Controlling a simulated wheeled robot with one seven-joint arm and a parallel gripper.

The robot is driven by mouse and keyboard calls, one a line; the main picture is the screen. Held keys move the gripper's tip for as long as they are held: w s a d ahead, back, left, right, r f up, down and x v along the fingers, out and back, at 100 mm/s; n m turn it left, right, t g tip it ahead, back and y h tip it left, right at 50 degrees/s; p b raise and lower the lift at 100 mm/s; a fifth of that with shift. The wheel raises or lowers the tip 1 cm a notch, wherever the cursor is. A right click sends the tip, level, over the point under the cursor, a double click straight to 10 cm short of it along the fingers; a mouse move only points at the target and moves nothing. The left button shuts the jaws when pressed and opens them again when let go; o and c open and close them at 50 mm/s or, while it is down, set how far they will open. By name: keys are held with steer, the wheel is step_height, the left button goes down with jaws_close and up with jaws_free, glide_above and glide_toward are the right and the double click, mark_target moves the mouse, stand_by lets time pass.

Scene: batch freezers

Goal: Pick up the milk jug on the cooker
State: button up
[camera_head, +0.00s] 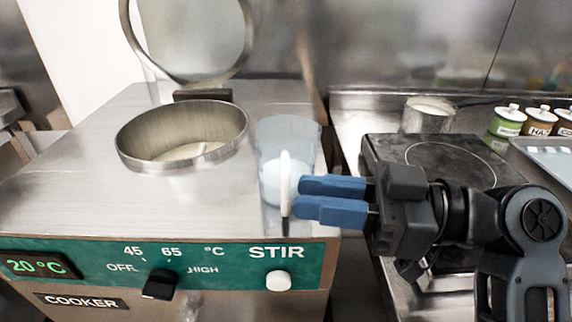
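The milk jug (270,140) is a clear, upright jug with pale milk (270,190) inside. It stands on the cooker's steel top (80,190), near its right edge. Its white handle (285,183) faces right, toward my gripper (297,197). My gripper's two blue fingers point left, their tips close to the handle's right side. A narrow gap shows between the fingers, with nothing seen held in it. I cannot tell whether the tips touch the handle.
A round open pot (130,150) with a raised lid (133,40) is set in the cooker left of the jug. The front panel has a knob (159,284). At right are a dark hotplate (390,150), a metal cup (428,118), lidded jars (508,122) and a tray (530,155).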

steer(key=p+x, duration=0.1)
steer(key=x, duration=0.5)
steer(key=shift+r, duration=0.1)
jaws_close()
